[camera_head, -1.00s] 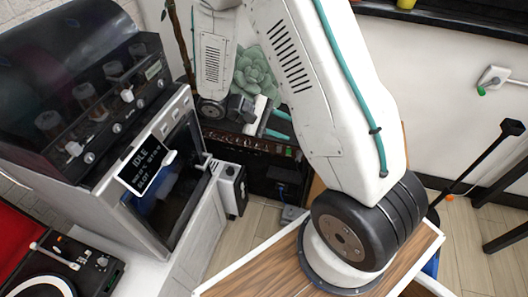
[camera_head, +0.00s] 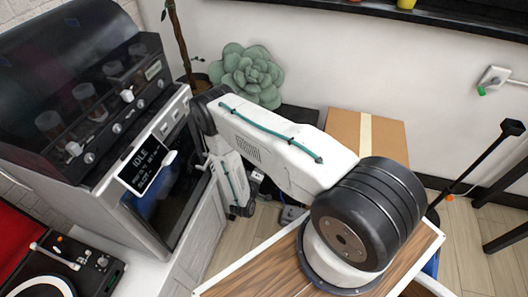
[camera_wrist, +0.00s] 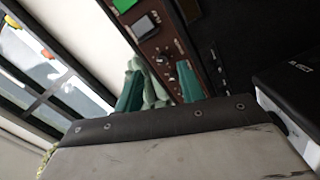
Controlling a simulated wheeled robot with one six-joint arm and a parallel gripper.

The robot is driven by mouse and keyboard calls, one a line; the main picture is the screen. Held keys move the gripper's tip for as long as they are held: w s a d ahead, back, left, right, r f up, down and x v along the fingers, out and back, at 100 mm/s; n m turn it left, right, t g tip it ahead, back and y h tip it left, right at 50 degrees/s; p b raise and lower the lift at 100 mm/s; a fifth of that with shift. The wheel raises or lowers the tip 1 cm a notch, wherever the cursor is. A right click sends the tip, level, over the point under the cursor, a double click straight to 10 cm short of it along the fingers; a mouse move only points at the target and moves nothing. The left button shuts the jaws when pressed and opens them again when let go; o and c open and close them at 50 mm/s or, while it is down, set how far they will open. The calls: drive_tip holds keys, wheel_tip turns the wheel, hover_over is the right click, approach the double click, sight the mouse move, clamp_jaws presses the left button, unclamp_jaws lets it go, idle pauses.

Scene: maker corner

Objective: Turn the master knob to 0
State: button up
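In the wrist view my gripper (camera_wrist: 160,80) shows two teal fingers, spread apart with nothing seen held between them. Beyond the fingers runs a brown control panel (camera_wrist: 172,72) with a lit green square (camera_wrist: 123,4), a dark square switch (camera_wrist: 145,25) and small dark knobs. The lettering is too small and blurred to tell which knob is the master knob or where it points. Contact between fingers and panel cannot be made out. In the head view my folded arm hides most of the panel's unit, and the gripper does not show clearly.
A grey machine with an IDLE display (camera_head: 146,165) stands left. A pale green succulent (camera_head: 245,75) and a cardboard box (camera_head: 366,132) stand by the wall. A black box (camera_wrist: 290,85) is close on the right in the wrist view.

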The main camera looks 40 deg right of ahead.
drive_tip(key=w+d+m, duration=0.1)
drive_tip(key=w+d, duration=0.4)
drive_tip(key=w, duration=0.1)
drive_tip(key=shift+d+r+m+t, duration=0.15)
drive_tip(key=shift+d+m+t, duration=0.15)
drive_tip(key=shift+t, duration=0.1)
drive_tip(key=shift+c, duration=0.3)
clamp_jaws()
